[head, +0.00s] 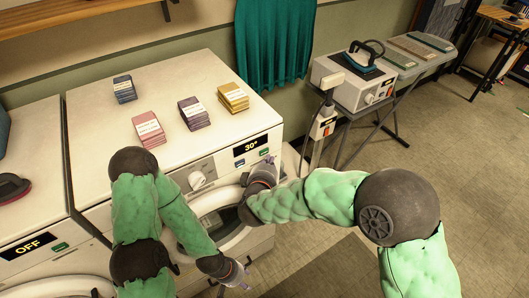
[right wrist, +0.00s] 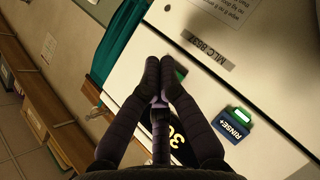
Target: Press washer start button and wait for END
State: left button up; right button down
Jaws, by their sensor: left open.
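The washer (head: 140,75) stands in the middle of the head view, with its display (head: 252,145) lit and reading 30°. Small buttons (head: 239,164) sit below the display. In the right wrist view a green button (right wrist: 180,73) lies right at the fingertips, partly hidden by a finger. A RINSE+ button (right wrist: 232,124) is to its right. My right gripper (head: 270,160) is at the washer's front panel, its fingers together in the right wrist view (right wrist: 160,62) with nothing between them. Whether it touches the button is unclear. My left gripper (head: 243,275) is open and empty, low before the round door.
Several stacks of cards (head: 195,112) lie on the washer's top. A second machine reading OFF (head: 28,246) stands at left. A teal curtain (head: 275,40) hangs behind. An iron (head: 366,58) and a boxy device (head: 350,92) stand at right. The floor at right is open.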

dwell(0.9)
jog(key=shift+w+a+r+p, duration=0.1)
jog(key=shift+w+a+p, duration=0.15)
jog(key=shift+p, duration=0.4)
jog(key=shift+w, duration=0.1)
jog(key=shift+w+a+p, duration=0.2)
jog(key=shift+w+p, duration=0.05)
jog(key=shift+p, duration=0.1)
dwell(0.3)
jog(key=shift+s, duration=0.1)
dwell(0.4)
jog(key=shift+s+d+p, duration=0.45)
jog(key=shift+s+p, duration=0.05)
jog(key=shift+p, duration=0.05)
jog(key=shift+s, duration=0.1)
